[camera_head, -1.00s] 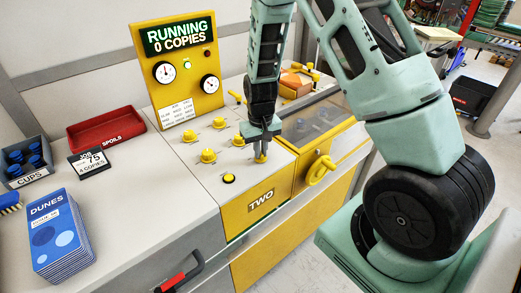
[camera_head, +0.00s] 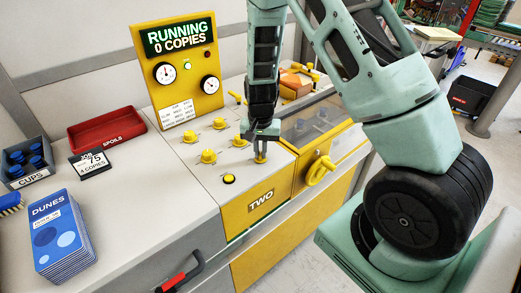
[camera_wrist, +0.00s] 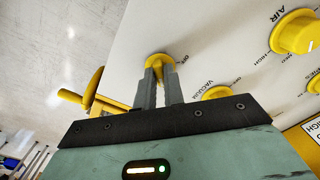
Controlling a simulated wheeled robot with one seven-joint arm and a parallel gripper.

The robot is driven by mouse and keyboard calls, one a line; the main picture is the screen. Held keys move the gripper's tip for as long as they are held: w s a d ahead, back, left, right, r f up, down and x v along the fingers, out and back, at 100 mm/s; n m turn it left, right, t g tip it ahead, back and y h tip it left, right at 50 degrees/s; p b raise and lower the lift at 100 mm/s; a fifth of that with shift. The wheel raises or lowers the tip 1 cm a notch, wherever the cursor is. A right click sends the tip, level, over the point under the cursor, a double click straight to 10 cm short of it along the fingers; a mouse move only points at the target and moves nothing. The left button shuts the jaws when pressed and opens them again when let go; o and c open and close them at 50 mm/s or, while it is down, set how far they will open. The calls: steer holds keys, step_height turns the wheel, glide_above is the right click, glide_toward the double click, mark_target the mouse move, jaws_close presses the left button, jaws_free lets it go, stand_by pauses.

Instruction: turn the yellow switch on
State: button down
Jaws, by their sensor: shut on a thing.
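The yellow switch (camera_head: 260,159) is a small yellow knob on the white top of the machine, near the front edge above the "TWO" label. My gripper (camera_head: 260,152) reaches down from above and is shut on it. In the wrist view, the two grey fingers of my gripper (camera_wrist: 161,72) are on either side of the yellow switch (camera_wrist: 157,58), hiding part of it. An "OFF" marking is beside it. I cannot tell which way the switch points.
Other yellow knobs (camera_head: 208,156) and a yellow button (camera_head: 228,179) stand close by on the panel. A yellow display (camera_head: 177,80) reads "RUNNING 0 COPIES" with a green light. A yellow crank handle (camera_head: 320,170) juts out at the right.

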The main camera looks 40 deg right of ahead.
mark_target(260, 153)
stand_by(0.3)
steer(key=c, duration=1.5)
jaws_free()
steer(key=shift+r, duration=0.1)
step_height(260, 153, up, 17)
steer(key=b, duration=0.2)
steer(key=shift+r, duration=0.15)
